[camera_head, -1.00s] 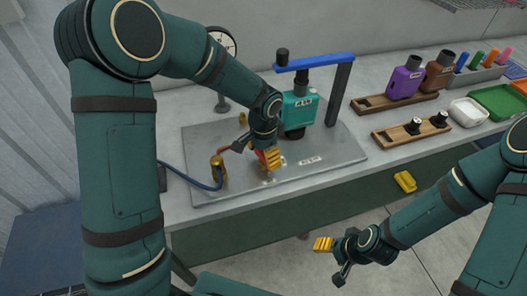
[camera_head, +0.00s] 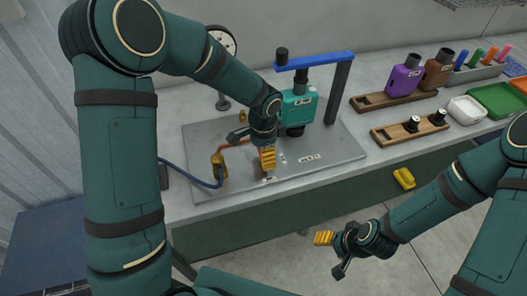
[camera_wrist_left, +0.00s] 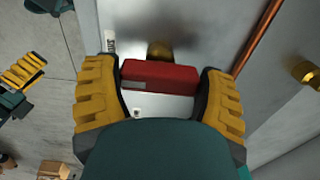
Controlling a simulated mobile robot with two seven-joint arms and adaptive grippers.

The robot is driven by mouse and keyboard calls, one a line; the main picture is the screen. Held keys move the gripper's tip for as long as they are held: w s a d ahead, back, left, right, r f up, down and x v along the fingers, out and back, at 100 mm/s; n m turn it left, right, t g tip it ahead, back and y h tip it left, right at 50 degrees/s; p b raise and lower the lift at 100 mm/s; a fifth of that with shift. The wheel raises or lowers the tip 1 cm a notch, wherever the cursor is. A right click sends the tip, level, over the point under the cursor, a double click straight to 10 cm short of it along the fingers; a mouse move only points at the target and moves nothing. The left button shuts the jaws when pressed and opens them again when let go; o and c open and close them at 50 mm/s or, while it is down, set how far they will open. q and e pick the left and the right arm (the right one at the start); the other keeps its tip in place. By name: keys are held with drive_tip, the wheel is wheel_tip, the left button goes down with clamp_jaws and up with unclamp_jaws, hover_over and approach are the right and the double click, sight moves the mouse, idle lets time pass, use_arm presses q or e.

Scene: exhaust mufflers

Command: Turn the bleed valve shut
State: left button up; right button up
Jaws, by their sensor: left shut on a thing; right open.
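The bleed valve shows in the left wrist view as a red handle (camera_wrist_left: 160,75) with a brass body (camera_wrist_left: 160,49) behind it. My left gripper (camera_wrist_left: 160,98) has one yellow finger at each end of the red handle and is shut on it. In the head view, my left gripper (camera_head: 267,160) is low over the grey metal plate (camera_head: 330,150) and hides most of the valve. I cannot tell the handle's exact angle there. My right gripper (camera_head: 324,239) is open and empty, in front of the bench, away from the valve.
A brass fitting (camera_head: 218,166) with a blue hose (camera_head: 190,181) stands left of my left gripper; a copper pipe (camera_head: 235,144) runs nearby. A teal block (camera_head: 299,105) under a blue bar (camera_head: 314,61) stands behind. A gauge (camera_head: 222,40) stands at the back. Wooden racks (camera_head: 410,130) sit right.

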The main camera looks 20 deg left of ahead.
use_arm(q)
drive_tip(key=o, duration=1.1)
wheel_tip(320, 180, up, 12)
drive_tip(key=shift+r, duration=0.1)
